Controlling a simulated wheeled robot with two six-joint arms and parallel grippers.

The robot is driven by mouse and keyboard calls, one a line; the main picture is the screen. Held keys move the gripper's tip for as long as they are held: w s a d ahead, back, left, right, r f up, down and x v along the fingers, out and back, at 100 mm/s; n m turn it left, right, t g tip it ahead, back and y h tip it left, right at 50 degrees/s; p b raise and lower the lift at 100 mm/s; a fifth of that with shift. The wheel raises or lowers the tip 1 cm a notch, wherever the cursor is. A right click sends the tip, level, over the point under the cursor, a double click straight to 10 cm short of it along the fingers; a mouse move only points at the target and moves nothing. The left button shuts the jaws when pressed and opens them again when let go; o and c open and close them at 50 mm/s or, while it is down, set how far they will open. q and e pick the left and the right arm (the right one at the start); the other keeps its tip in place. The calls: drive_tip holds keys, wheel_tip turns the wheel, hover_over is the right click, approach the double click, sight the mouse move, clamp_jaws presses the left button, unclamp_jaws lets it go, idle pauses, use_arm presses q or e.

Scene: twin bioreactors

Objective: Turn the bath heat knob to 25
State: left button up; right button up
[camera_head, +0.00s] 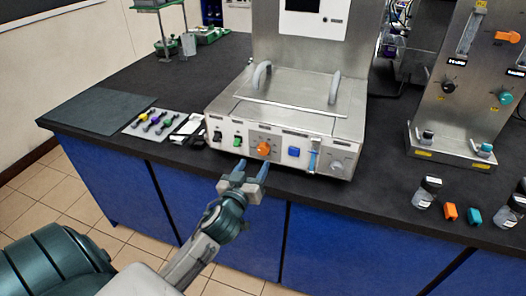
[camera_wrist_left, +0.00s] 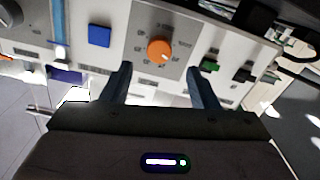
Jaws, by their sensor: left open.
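The bath (camera_head: 290,110) is a steel box with two lid handles and a front control panel. Its orange heat knob (camera_head: 264,148) sits on a grey dial plate with markings too small to read. In the left wrist view the orange knob (camera_wrist_left: 159,50) lies ahead, between the lines of the two fingers. My left gripper (camera_head: 252,172) is open and empty, just in front of and slightly below the knob, not touching it. In the left wrist view the left gripper (camera_wrist_left: 158,85) shows both fingers apart. My right gripper is not in view.
A green switch (camera_head: 238,141) is left of the knob and a blue button (camera_head: 294,152) right of it. A blue lever (camera_head: 313,160) and grey knob (camera_head: 337,165) are further right. Small bottles (camera_head: 427,192) stand on the black counter at right. A tool tray (camera_head: 152,124) lies left.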

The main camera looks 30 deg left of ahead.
sight(262, 151)
use_arm(q)
drive_tip(key=p+x, duration=0.1)
drive_tip(key=x, duration=0.6)
drive_tip(key=shift+d+p, duration=0.1)
drive_tip(key=shift+p, duration=0.25)
drive_tip(key=c, duration=1)
